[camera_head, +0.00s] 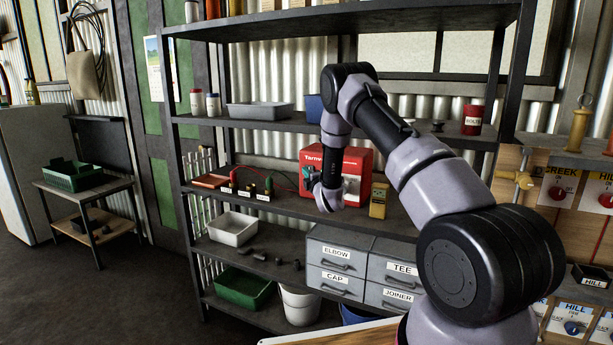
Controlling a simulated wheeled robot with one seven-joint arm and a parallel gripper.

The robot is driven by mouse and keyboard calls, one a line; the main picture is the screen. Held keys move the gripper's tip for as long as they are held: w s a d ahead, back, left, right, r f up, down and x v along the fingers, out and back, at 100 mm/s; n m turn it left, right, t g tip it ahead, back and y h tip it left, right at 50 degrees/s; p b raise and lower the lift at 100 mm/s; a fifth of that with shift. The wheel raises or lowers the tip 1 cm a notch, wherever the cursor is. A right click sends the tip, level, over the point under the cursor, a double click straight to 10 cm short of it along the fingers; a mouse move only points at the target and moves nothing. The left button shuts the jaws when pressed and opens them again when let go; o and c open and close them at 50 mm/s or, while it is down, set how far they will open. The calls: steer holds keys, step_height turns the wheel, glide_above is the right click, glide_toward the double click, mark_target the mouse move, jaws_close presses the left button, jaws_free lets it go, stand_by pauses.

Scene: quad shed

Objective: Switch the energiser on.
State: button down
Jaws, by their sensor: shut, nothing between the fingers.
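The energiser appears to be the red box (352,160) with white lettering on the middle shelf, partly cut off from view by my arm. Its front has a pale panel at the lower right; no switch can be made out. My gripper (312,180) is at the left part of the box's front, shut and empty. Whether it touches the box cannot be told. Red and green leads (280,175) run from the left side of the box to small terminals.
A yellow meter-like box (378,200) stands right of the energiser. Labelled grey drawers (340,262) sit below. A red tin (472,120) and a grey tray (260,110) are on the shelf above. Boards with knobs (565,190) stand at right. Floor at left is clear.

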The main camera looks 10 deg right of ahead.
steer(key=s+d+r, duration=0.1)
steer(key=s, duration=0.9)
steer(key=shift+d+r, duration=0.2)
steer(key=shift+r, duration=0.1)
